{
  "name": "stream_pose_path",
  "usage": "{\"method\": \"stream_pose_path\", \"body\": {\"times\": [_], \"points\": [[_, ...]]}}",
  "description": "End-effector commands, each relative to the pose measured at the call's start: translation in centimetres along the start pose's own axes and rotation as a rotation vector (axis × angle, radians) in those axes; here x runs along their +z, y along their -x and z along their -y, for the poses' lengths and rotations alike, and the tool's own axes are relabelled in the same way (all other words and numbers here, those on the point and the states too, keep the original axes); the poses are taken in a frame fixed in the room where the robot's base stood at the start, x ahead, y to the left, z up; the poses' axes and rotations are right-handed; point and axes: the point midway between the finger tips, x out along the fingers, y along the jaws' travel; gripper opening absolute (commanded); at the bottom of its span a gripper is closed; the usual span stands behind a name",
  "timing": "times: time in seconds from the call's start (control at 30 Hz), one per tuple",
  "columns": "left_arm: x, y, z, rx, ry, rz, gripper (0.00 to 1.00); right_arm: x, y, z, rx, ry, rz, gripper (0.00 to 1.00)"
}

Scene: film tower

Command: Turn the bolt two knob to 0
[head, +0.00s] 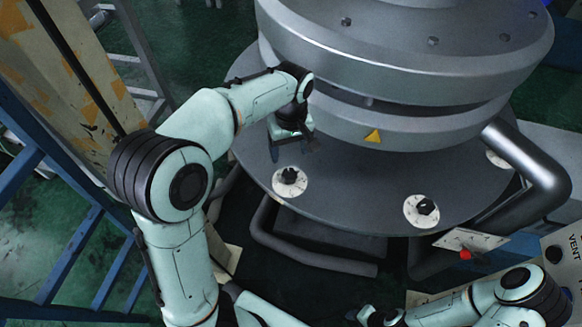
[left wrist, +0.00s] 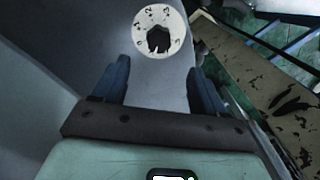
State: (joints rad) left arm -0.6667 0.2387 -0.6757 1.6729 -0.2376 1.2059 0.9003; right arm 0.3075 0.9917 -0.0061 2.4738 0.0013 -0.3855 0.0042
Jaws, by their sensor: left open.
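A black knob (head: 290,176) on a round white dial (head: 282,189) sits on the dark grey flange at left, just below my left gripper (head: 294,148) in the head view. A similar black knob (head: 426,206) on a white dial (head: 413,214) is further right. I cannot tell from labels which is bolt two. In the left wrist view a black knob (left wrist: 158,40) on a numbered white dial (left wrist: 173,22) lies ahead, beyond the open, empty fingers (left wrist: 158,68). The fingers appear apart from it. Its setting is too small to read surely. My right gripper (head: 378,317) is at the bottom edge, partly cut off.
The large grey round tower (head: 400,60) rises behind the flange (head: 350,190). A thick pipe (head: 535,165) bends down at right, near a panel with a red knob (head: 466,254). Blue railings (head: 70,260) and a worn beige beam (head: 60,80) stand at left.

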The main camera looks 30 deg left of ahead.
Motion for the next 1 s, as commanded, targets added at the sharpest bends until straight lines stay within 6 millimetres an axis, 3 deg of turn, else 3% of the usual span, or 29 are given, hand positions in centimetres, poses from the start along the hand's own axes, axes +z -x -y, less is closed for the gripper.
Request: {"method": "stream_pose_path", "body": {"times": [0.2, 0.4, 0.6, 0.9, 0.93, 1.0], "points": [[0.1, -5.1, 0.1, -0.007, 0.001, 0.003, 0.71, 0.7, -0.9, -0.6, 0.003, -0.003, 0.009, 0.43], [0.0, -8.4, 0.1, -0.004, 0.0, 0.002, 0.71, 0.9, -1.4, -0.8, 0.004, -0.004, 0.012, 0.43], [0.0, -9.9, 0.0, -0.001, 0.0, 0.0, 0.71, 1.1, -1.6, -0.9, 0.005, -0.005, 0.014, 0.43], [0.0, -10.1, 0.0, 0.0, -0.001, -0.001, 0.71, 1.0, -1.6, -0.9, 0.005, -0.005, 0.013, 0.43], [0.0, -10.1, 0.0, 0.0, -0.001, -0.001, 0.65, 1.0, -1.6, -0.9, 0.005, -0.005, 0.013, 0.43], [0.0, -10.1, 0.0, 0.0, -0.001, -0.001, 0.42, 1.0, -1.6, -0.9, 0.005, -0.005, 0.013, 0.43]]}}
